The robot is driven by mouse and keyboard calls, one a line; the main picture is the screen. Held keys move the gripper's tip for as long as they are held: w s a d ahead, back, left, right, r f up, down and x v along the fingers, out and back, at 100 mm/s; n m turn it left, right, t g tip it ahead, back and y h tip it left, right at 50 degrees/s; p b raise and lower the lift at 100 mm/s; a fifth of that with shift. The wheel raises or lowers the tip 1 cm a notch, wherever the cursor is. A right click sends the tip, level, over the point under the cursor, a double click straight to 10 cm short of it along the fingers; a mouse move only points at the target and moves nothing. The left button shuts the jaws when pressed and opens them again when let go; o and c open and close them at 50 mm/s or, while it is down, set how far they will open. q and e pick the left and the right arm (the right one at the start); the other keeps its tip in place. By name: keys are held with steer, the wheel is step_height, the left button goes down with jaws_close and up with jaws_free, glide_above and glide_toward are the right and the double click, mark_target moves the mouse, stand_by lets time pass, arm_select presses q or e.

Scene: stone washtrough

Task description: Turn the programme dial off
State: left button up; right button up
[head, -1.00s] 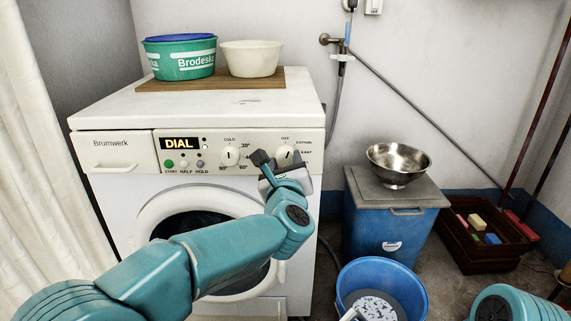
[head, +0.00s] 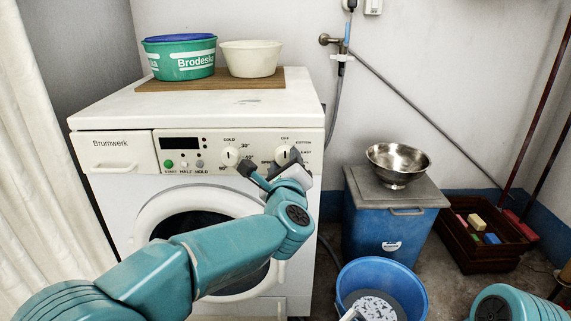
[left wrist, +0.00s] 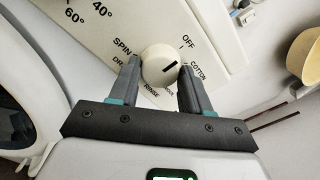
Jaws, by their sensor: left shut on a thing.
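The programme dial (head: 284,155) is a round white knob at the upper right of the white washing machine's (head: 110,188) front panel. In the head view its dark mark stands nearly upright, towards OFF. In the left wrist view the dial (left wrist: 160,62) sits between the fingers of my left gripper (left wrist: 159,87), its mark slanting up and right, roughly towards OFF. My left gripper (head: 272,165) is shut on the dial and partly covers the labels below it. The display (head: 179,144) is dark. My right gripper is out of view.
A second dial (head: 230,156) sits left of the programme dial. A green tub (head: 180,62) and a cream bowl (head: 250,60) stand on top. A blue bin (head: 375,225) with a metal bowl (head: 398,163) and a blue bucket (head: 408,290) are to the right.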

arm_select(q)
steer(key=o, duration=1.1)
steer(key=shift+c, duration=0.2)
